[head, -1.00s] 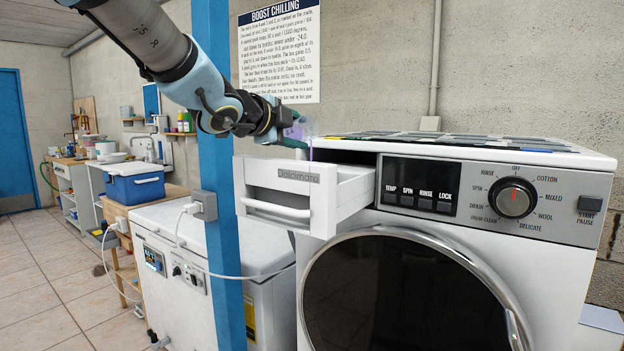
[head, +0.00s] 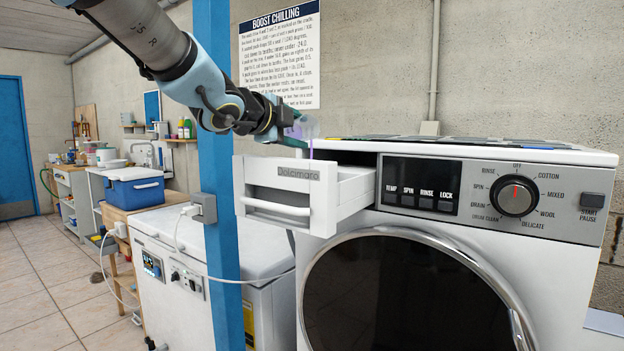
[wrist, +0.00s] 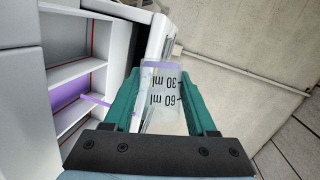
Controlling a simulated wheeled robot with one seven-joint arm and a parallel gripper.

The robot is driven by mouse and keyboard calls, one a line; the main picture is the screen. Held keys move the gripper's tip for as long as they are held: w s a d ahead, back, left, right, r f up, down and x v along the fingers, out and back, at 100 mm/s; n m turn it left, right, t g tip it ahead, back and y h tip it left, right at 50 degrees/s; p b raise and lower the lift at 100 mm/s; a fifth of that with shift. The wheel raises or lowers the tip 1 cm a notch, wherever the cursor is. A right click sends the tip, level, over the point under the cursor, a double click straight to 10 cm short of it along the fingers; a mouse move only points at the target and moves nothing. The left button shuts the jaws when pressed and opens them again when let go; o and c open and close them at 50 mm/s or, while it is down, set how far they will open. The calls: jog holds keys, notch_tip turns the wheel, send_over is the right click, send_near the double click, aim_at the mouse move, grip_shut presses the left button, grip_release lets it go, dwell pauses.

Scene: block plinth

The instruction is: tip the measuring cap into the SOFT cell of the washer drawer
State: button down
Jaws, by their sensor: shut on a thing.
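My gripper (wrist: 160,108) has green fingers and is shut on the measuring cap (wrist: 160,85), a clear cup with 30 ml and 60 ml marks and a purple band of liquid near its mouth. The cap is tipped, and a thin purple stream runs from it down into the drawer. The pulled-out white washer drawer (wrist: 62,75) shows on the left of the wrist view with several cells. The stream meets a middle one; no SOFT label is readable. In the head view the cap (head: 308,127) is above the back of the drawer (head: 285,175), whose front hides the cells.
The washer (head: 480,148) stands right of the drawer, its top close behind the cap. A blue post (head: 222,200) rises just left of the drawer, before a white chest (head: 200,235). A poster (head: 279,55) hangs on the wall behind my arm.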

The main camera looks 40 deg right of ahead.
jog(key=shift+s+r+m+b, duration=0.1)
jog(key=shift+m+b, duration=0.3)
jog(key=shift+b, duration=0.95)
jog(key=shift+r, duration=0.1)
jog(key=shift+r+p, duration=0.3)
jog(key=shift+p, duration=0.85)
jog(key=n+p, duration=0.1)
jog(key=p, duration=0.2)
jog(key=n+p, duration=0.1)
jog(key=p, duration=0.3)
jog(key=shift+w+f+g, duration=0.3)
jog(key=shift+f+g, duration=0.05)
jog(key=shift+g, duration=0.05)
jog(key=shift+f+n+y+p, duration=0.3)
jog(key=shift+p, duration=0.15)
jog(key=shift+f+b, duration=0.3)
jog(key=shift+p, duration=0.3)
jog(key=shift+r+p, duration=0.1)
jog(key=shift+p, duration=0.35)
